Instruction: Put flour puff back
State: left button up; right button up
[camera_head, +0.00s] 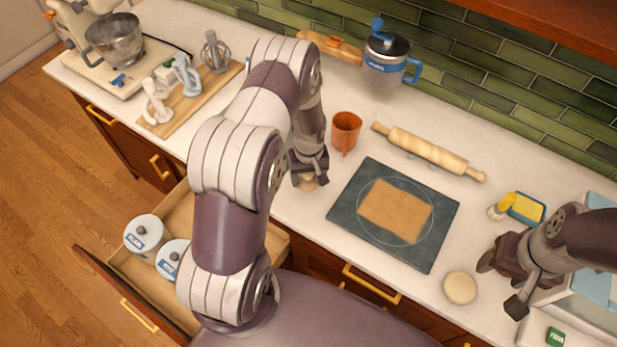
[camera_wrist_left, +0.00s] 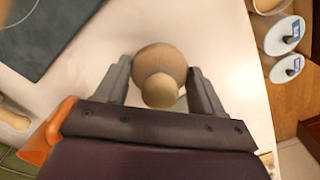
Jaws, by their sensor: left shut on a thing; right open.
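A round tan piece with a knob on top, which looks like the flour puff (camera_wrist_left: 160,62), is between the fingers of my left gripper (camera_wrist_left: 158,75) in the left wrist view. The gripper is shut on its knob. In the head view my left gripper (camera_head: 309,178) is low at the counter's front edge, with a bit of the puff (camera_head: 307,184) showing under it. I cannot tell whether the puff touches the counter. My right gripper (camera_head: 502,284) is open and empty at the right, beside a pale round disc (camera_head: 460,287).
An open drawer (camera_head: 185,212) at lower left holds two white lidded canisters (camera_head: 143,234). A dark mat (camera_head: 352,208) with flat dough, an orange cup (camera_head: 346,130) and a rolling pin (camera_head: 428,150) lie right of my left gripper. A mixer stands far left.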

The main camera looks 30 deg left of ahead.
aim_at(308, 183)
pick_arm(q)
notch_tip(308, 183, down, 2)
jog(key=shift+s+f+p, duration=0.1)
jog(key=shift+f+p, duration=0.15)
jog(key=shift+p, duration=0.15)
jog(key=shift+a+f, duration=0.1)
jog(key=shift+f, duration=0.1)
jog(key=shift+f+b, duration=0.2)
jog(key=shift+b, duration=0.1)
jog(key=o, duration=1)
jog(key=shift+r, duration=0.1)
pick_arm(e)
jog(key=shift+r, duration=0.55)
pick_arm(q)
jog(key=shift+r, duration=0.1)
pick_arm(e)
jog(key=shift+a+r, duration=0.1)
